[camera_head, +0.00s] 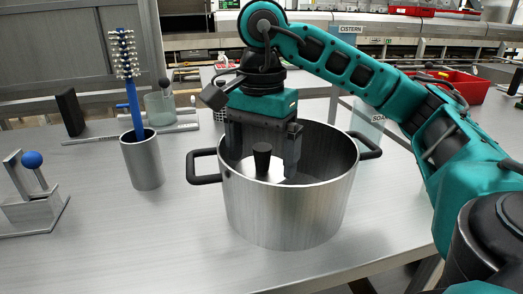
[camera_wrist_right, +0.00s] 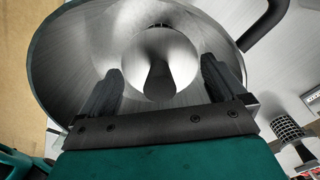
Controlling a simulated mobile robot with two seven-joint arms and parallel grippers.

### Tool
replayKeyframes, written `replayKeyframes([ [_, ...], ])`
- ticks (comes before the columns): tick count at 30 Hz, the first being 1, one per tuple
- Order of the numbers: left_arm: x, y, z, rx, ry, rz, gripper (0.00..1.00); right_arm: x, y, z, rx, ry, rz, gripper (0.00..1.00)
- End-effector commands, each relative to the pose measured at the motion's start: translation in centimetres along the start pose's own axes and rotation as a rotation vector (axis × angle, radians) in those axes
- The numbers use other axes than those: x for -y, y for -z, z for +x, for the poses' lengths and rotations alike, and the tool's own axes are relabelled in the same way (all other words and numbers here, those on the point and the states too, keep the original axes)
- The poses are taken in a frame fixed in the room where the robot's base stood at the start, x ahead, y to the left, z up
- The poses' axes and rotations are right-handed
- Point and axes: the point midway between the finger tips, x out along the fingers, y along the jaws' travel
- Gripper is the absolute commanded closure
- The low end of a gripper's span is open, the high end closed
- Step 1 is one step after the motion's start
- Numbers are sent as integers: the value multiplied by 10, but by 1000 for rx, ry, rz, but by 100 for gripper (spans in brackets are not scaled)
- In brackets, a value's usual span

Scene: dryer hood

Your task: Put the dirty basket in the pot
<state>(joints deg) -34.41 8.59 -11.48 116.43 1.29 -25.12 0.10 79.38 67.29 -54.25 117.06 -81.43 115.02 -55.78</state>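The steel pot (camera_head: 285,215) stands on the table with a black loop handle on each side. My right gripper (camera_head: 262,150) points down into its mouth, fingers apart. A dark tapered knob (camera_head: 262,160) stands inside the pot between them. In the right wrist view the knob (camera_wrist_right: 160,82) rises from a pale round piece (camera_wrist_right: 185,55) inside the pot, with a gap to each finger (camera_wrist_right: 160,85). A dark mesh basket (camera_wrist_right: 285,128) stands outside the pot; it shows partly behind the pot in the head view (camera_head: 219,114). I cannot tell which piece is the dirty basket. My left gripper is out of view.
A steel cup (camera_head: 142,165) holds a blue-handled brush (camera_head: 127,70) left of the pot. A stand with a blue ball (camera_head: 32,160) is at the far left. A clear beaker (camera_head: 160,108) stands behind. A red crate (camera_head: 460,85) is at the back right. The front left table is clear.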

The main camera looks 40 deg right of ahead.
Motion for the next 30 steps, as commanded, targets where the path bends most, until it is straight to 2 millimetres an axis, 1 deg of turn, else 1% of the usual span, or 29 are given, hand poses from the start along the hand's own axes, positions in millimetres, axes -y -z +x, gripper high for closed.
replayKeyframes([
  [10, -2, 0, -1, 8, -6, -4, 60, 1, 0, 0, 1, 3, 0, 0],
  [11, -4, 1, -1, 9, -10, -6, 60, 1, 0, 0, 1, 3, 0, 0],
  [12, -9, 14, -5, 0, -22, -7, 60, 1, 0, -3, 1, 4, 0, 0],
  [13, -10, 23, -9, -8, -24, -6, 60, 1, 0, -13, 0, 7, 0, 0],
  [15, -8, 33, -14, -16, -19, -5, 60, 1, 0, -29, 0, 8, 0, 0],
  [20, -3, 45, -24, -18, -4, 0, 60, 1, 0, -64, 0, 6, 1, 0],
  [22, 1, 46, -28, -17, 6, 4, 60, 0, 0, -78, -1, 5, 1, 0],
  [24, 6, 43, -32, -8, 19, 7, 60, 0, 0, -91, -1, 4, 1, 0],
  [27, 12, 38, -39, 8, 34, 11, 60, 0, 0, -107, -1, 4, 1, 0],
  [30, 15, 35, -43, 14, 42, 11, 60, 0, 0, -119, -1, 3, 1, 0],
])
